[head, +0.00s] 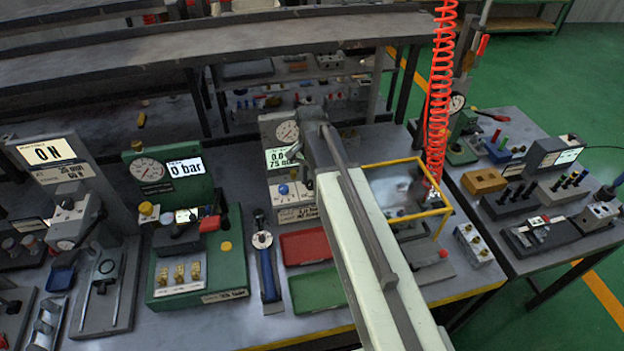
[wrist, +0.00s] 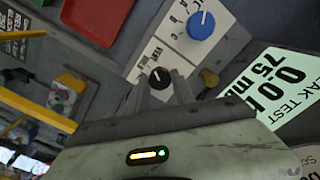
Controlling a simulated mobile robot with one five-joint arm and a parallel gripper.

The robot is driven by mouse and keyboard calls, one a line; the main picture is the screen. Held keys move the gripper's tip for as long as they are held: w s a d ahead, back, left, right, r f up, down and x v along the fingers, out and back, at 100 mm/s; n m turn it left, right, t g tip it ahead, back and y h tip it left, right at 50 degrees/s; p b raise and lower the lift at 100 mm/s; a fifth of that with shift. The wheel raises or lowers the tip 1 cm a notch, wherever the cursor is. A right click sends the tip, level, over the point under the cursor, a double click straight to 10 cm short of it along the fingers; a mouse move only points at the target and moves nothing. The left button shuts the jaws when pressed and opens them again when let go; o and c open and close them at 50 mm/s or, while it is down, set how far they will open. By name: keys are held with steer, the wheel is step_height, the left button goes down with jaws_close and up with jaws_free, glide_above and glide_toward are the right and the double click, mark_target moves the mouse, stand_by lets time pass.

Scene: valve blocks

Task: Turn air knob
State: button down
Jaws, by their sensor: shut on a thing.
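In the wrist view, my gripper (wrist: 162,87) is shut on a small black knob (wrist: 160,77) with a white pointer mark, one finger on each side. The knob sits on a light panel (wrist: 142,67) with small printed labels that I cannot read surely. A larger blue knob (wrist: 202,25) with a white pointer line is on the same panel, apart from my fingers. In the head view, the blue knob (head: 283,189) shows on the leak test station, left of my arm. The arm hides the black knob and the grip there.
The leak test display (wrist: 283,88) reads 0.0 and stands close beside my gripper. A brass-coloured fitting (wrist: 209,77) is near the fingers. A red tray (head: 304,246) and a green tray (head: 317,289) lie in front. A yellow-framed clear box (head: 400,190) stands right.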

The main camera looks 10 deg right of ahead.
steer(key=n, duration=1.1)
steer(key=shift+s+n, duration=0.1)
steer(key=shift+n, duration=1.7)
steer(key=c, duration=1.1)
jaws_free()
steer(key=shift+o, duration=0.2)
